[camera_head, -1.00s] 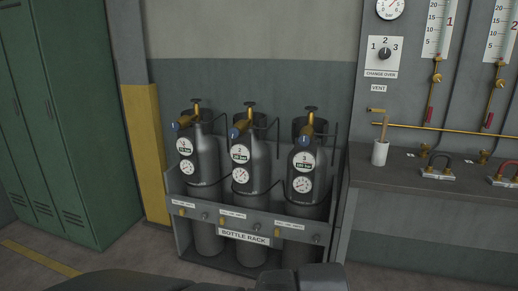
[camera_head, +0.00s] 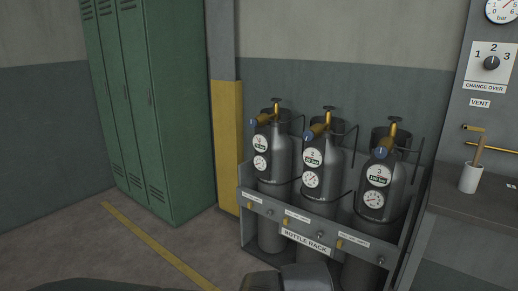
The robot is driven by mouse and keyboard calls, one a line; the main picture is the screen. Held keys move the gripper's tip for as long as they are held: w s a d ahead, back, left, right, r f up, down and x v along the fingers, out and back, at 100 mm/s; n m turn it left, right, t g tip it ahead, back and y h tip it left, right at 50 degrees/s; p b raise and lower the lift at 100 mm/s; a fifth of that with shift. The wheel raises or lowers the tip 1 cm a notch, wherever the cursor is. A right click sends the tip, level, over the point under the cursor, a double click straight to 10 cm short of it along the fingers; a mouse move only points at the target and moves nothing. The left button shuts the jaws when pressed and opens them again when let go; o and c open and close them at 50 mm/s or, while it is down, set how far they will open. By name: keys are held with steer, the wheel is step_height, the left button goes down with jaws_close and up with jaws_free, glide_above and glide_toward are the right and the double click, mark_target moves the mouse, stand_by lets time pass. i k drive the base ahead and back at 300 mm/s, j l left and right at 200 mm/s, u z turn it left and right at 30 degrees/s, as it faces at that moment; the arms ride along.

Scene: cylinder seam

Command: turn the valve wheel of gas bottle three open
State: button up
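Gas bottle three (camera_head: 391,205) is the rightmost of three grey bottles in the bottle rack. Its white label reads 3, with a round gauge below it. Its valve wheel (camera_head: 396,119) is a small dark disc on top of a brass valve stem. A blue-ended fitting points forward from the valve. I cannot tell from here whether the valve is open. My gripper is not recognisable in view; only dark parts of my own body show at the bottom edge, well below and in front of the bottles.
The bottle rack (camera_head: 304,238) has a front panel with labels and knobs. Bottle two (camera_head: 322,185) and the left bottle (camera_head: 272,180) stand beside bottle three. A bench with a white cup (camera_head: 470,179) is at right. Green lockers (camera_head: 150,100) stand left; floor between is clear.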

mark_target(395, 119)
steer(key=z, duration=1.05)
